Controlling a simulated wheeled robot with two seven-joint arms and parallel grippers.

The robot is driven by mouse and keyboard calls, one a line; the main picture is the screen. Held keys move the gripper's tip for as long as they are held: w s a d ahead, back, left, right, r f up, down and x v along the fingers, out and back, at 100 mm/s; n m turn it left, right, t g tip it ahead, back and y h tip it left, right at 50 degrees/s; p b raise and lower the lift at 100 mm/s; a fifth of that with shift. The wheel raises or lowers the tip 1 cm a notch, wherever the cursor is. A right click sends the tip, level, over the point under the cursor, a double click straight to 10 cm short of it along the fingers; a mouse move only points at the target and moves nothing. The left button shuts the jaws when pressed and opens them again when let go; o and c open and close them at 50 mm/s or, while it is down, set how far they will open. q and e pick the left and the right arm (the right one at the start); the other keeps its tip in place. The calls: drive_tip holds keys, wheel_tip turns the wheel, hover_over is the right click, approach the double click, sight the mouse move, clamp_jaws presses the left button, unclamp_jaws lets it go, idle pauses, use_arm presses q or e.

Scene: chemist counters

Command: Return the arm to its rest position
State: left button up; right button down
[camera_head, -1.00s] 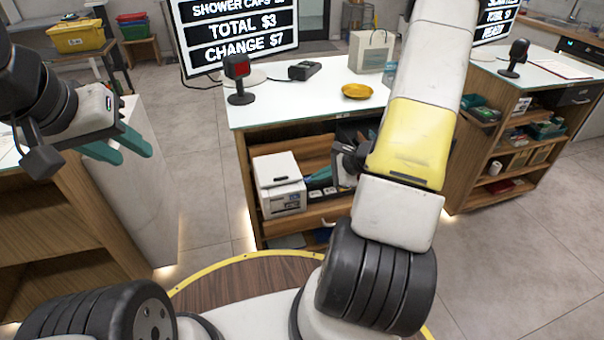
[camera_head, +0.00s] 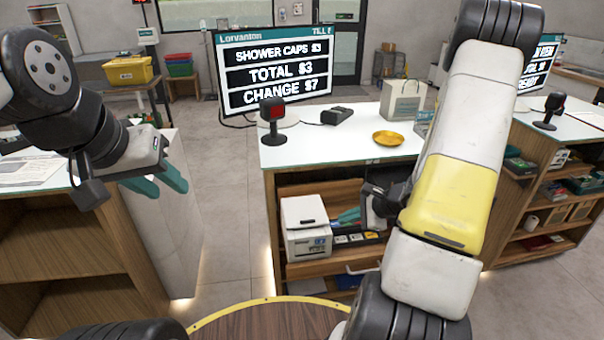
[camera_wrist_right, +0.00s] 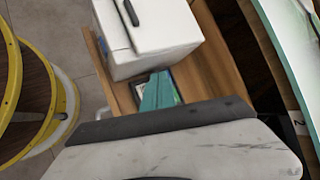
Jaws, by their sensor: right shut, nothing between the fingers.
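My right arm (camera_head: 455,180) reaches down on the right of the head view, with its wrist at the open front of the middle counter. My right gripper (camera_head: 349,216) has teal fingers beside a white box-shaped device (camera_head: 305,228) on the shelf. In the right wrist view the gripper (camera_wrist_right: 160,90) is shut and empty, its fingers close to the white device (camera_wrist_right: 150,35); whether they touch it I cannot tell. My left gripper (camera_head: 171,191) hangs at the left, over the edge of the left counter, with its teal fingers apart and nothing between them.
The middle counter's top (camera_head: 340,150) carries a yellow dish (camera_head: 388,138), a card terminal (camera_head: 336,116), a scanner on a stand (camera_head: 272,125) and a paper bag (camera_head: 403,100). A till screen (camera_head: 275,70) stands behind. Shelf boards and the counter edge surround my right gripper.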

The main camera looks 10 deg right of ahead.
drive_tip(key=s+a+r+n+g+y, duration=0.1)
drive_tip(key=s+a+r+n, duration=0.2)
drive_tip(key=a+r+n, duration=0.45)
drive_tip(key=s+a+r+n+g, duration=0.1)
drive_tip(key=s+a+r+n, duration=0.25)
drive_tip(key=r, duration=0.75)
drive_tip(key=s+r+n+t+h, duration=0.1)
drive_tip(key=s+r+n+h, duration=0.4)
drive_tip(key=s+r+n, duration=0.3)
drive_tip(key=s+r, duration=0.3)
drive_tip(key=s, duration=0.1)
drive_tip(key=shift+d, duration=0.3)
